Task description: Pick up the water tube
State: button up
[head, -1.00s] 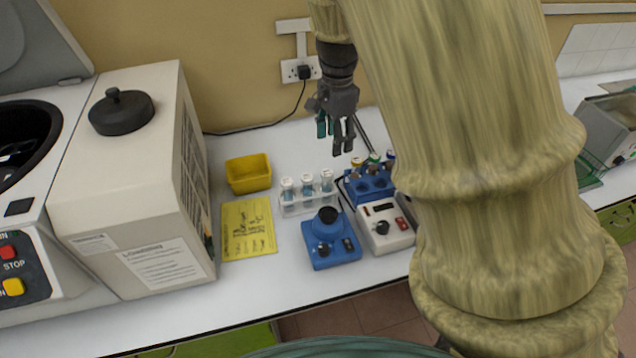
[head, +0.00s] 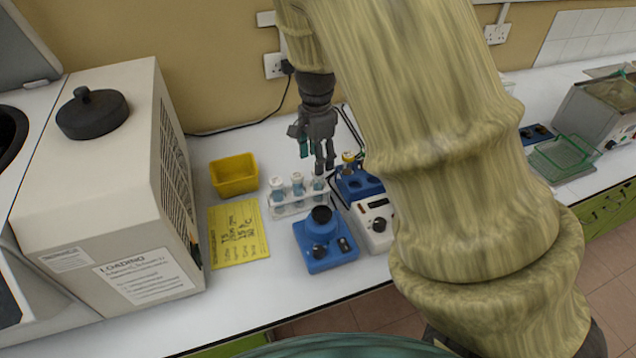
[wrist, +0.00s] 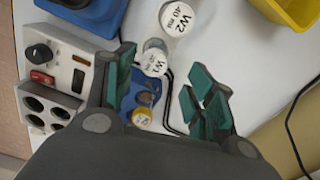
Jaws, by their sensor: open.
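Several clear white-capped tubes of pale blue liquid, the likely water tubes, stand upright in a white rack (head: 292,208): left tube (head: 278,190), middle tube (head: 298,186) and right tube (head: 318,185). In the wrist view, one white cap (wrist: 180,19) reads "W2 40 ml". Another white cap (wrist: 154,62) is nearer, between the finger lines; its label is hard to read. My gripper (head: 325,168) is open and empty, pointing down just above and behind the rack's right end. Its spread green-padded fingers also show in the wrist view (wrist: 163,88).
A yellow-capped tube (head: 348,158) stands in the blue block of a heater (head: 374,222), close right of the rack. A blue mixer (head: 325,243) is in front. A yellow bin (head: 234,175), yellow sheet (head: 238,233) and large white machine (head: 110,190) are left.

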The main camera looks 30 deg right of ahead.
aim_at(318, 185)
jog(key=shift+s+f+p, duration=0.25)
jog(key=shift+f+p, duration=0.05)
jog(key=shift+f, duration=0.1)
jog(key=shift+s+f+p, duration=0.15)
jog(key=shift+f+p, duration=0.5)
jog(key=shift+f, duration=1.55)
jog(key=c, duration=1)
